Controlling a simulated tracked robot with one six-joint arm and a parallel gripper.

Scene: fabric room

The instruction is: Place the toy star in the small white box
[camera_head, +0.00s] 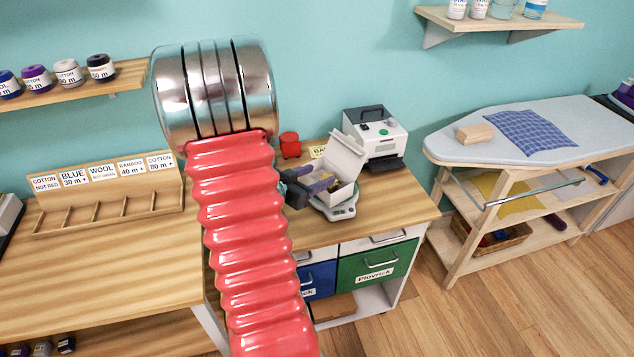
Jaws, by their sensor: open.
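The small white box (346,155) stands on a small scale (342,212) on the wooden table, with its lid raised at the back. My gripper (318,186) is at the box's left side, partly hidden behind my red arm. Its dark jaws are open and reach to the box opening. Small purple and yellowish patches show around the jaws, too small to tell apart. I cannot make out the toy star; it may be hidden by the jaws, the box walls or my arm.
A white label printer (376,135) stands behind the box, and a red object (290,145) stands to its left. A wooden divided rack (108,195) is on the left. An ironing board (560,128) with a blue checked cloth stands right. Drawers (378,262) are below the table.

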